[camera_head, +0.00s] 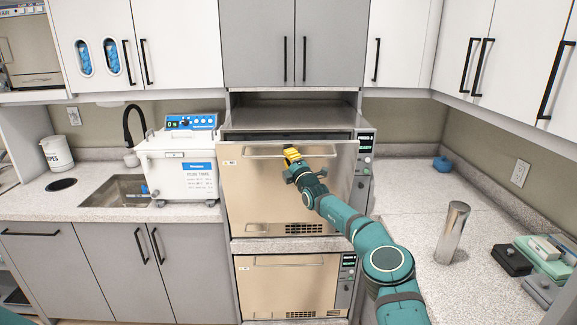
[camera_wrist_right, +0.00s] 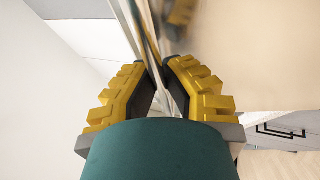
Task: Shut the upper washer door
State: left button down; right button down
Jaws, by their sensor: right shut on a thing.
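The upper washer door (camera_head: 258,195) is a tan metal panel in the middle of the head view. Its top edge leans out a little from the upper washer (camera_head: 290,113), and a dark gap shows above it. A horizontal bar handle (camera_head: 262,151) runs across the door near its top. In the right wrist view the fingers (camera_wrist_right: 159,85) close around the thin bar beside the shiny door face (camera_wrist_right: 235,60). My left gripper is not in view.
A lower washer (camera_head: 285,285) sits below, its door flat against it. A white ultrasonic bath (camera_head: 180,165) and a sink (camera_head: 115,190) are on the left counter. A metal cylinder (camera_head: 452,232) and several small cases (camera_head: 545,258) stand on the right counter.

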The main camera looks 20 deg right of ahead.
jog(key=shift+w+d+r, duration=0.1)
jog(key=shift+w+r, duration=0.15)
jog(key=shift+w, duration=0.45)
jog(key=c, duration=1)
grip_release()
jog(key=shift+s+f, duration=0.1)
jog(key=shift+f, duration=0.05)
